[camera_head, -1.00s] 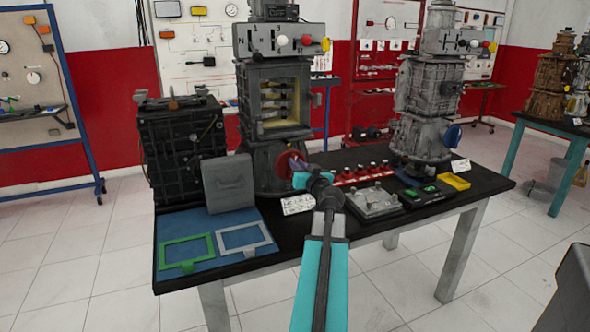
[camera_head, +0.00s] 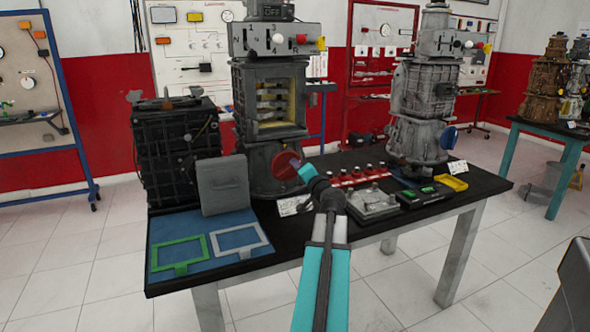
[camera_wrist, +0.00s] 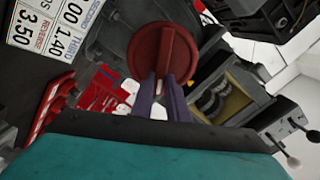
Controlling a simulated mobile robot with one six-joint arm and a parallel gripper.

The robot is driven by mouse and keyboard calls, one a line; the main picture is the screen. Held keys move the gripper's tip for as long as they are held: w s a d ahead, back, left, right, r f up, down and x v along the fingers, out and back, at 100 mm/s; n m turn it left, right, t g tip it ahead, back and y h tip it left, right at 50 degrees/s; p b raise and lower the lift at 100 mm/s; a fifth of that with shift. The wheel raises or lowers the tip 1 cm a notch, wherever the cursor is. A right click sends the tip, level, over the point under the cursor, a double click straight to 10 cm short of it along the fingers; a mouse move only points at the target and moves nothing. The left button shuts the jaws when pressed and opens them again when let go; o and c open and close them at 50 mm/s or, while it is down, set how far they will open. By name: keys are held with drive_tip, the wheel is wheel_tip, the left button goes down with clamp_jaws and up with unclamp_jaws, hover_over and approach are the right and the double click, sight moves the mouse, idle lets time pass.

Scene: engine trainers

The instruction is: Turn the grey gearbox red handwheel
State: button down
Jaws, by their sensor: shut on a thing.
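The grey gearbox (camera_head: 243,95) stands upright on the black table, with an open window showing gears inside. Its red handwheel (camera_head: 285,166) is low on the front of its base. In the wrist view the red handwheel (camera_wrist: 163,53) is a round disc with a raised bar across it. My gripper (camera_head: 294,163) reaches it from the front right. In the wrist view the two purple fingers of my gripper (camera_wrist: 161,84) are shut on the lower end of the bar. The exact contact at the fingertips is small and partly hidden.
A black gearbox (camera_head: 180,150) and a grey cover plate (camera_head: 224,186) stand left of it. A blue mat (camera_head: 205,265) holds green and white frames. A red rack (camera_head: 358,177), a metal plate (camera_head: 372,204) and a yellow tray (camera_head: 453,183) lie to the right, before another gearbox (camera_head: 425,95).

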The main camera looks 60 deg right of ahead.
drive_tip(key=shift+f+m+p, duration=0.25)
drive_tip(key=shift+f+m, duration=0.05)
drive_tip(key=shift+m, duration=1.25)
drive_tip(key=shift+f+m+p, duration=0.25)
drive_tip(key=shift+m+p, duration=0.05)
drive_tip(key=shift+m, duration=1.2)
drive_tip(key=shift+f+m+p, duration=0.25)
drive_tip(key=shift+f+m, duration=0.05)
drive_tip(key=shift+m, duration=1.25)
drive_tip(key=shift+w, duration=0.1)
drive_tip(key=c, duration=1.7)
unclamp_jaws()
drive_tip(key=shift+d, duration=0.1)
drive_tip(key=shift+f, duration=0.1)
drive_tip(key=shift+s, duration=0.25)
